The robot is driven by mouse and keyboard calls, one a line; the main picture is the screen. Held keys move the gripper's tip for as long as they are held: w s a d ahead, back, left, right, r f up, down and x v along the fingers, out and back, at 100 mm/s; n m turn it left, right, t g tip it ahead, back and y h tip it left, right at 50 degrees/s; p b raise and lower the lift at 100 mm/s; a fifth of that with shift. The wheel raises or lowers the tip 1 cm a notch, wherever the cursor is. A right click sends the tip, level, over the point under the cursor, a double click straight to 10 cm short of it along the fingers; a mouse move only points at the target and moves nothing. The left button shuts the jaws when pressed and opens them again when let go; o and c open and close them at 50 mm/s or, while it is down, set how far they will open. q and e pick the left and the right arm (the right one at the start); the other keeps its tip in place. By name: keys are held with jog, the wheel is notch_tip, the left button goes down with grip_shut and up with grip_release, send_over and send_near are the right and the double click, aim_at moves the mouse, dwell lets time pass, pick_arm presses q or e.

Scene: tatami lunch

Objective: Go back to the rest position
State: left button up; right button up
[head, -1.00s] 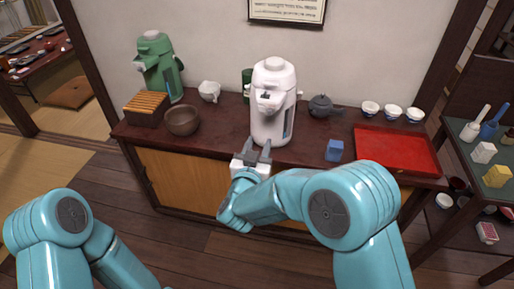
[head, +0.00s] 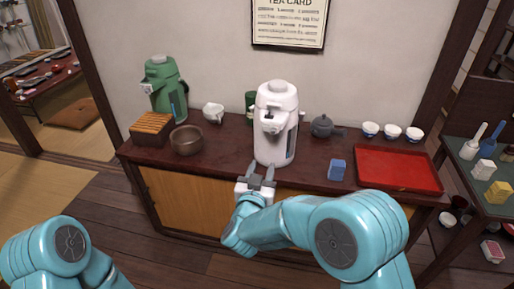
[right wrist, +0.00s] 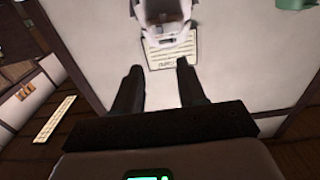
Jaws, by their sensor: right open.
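My right gripper (head: 261,176) is open and empty in the head view, in front of the white air pot (head: 277,135) near the counter's front edge. In the right wrist view its two dark fingers (right wrist: 158,85) stand apart with nothing between them. The white pot also shows at the top of that view (right wrist: 165,12), beyond the fingertips; the fingers look apart from it. My left arm shows at the lower left of the head view, but its gripper is out of the picture.
The dark counter (head: 225,150) bears a green air pot (head: 163,90), a slatted wooden box (head: 152,128), a brown bowl (head: 186,140), a grey teapot (head: 322,126), a blue block (head: 337,170), a red tray (head: 398,168) and white-blue cups (head: 392,131). A side shelf (head: 490,197) stands at right.

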jog(key=shift+s, duration=0.1)
jog(key=s+d+f+g, duration=0.3)
jog(key=d+f, duration=0.5)
jog(key=f, duration=0.1)
jog(key=s+d+f+g, duration=0.2)
jog(key=d+f, duration=0.6)
jog(key=f, duration=0.1)
jog(key=s+a+f+n+g+y+p, duration=0.1)
jog(key=s+f+g+y, duration=0.3)
jog(key=s+f, duration=0.55)
jog(key=s+a+f+g+y, duration=0.1)
jog(key=s+a+g, duration=0.3)
jog(key=s, duration=0.6)
jog(key=s+a+f+g+y, duration=0.2)
jog(key=s+a+g+y, duration=0.1)
jog(key=s, duration=0.6)
jog(key=shift+s+a+g+y, duration=0.4)
jog(key=shift+a+y, duration=0.2)
jog(key=shift+a, duration=0.15)
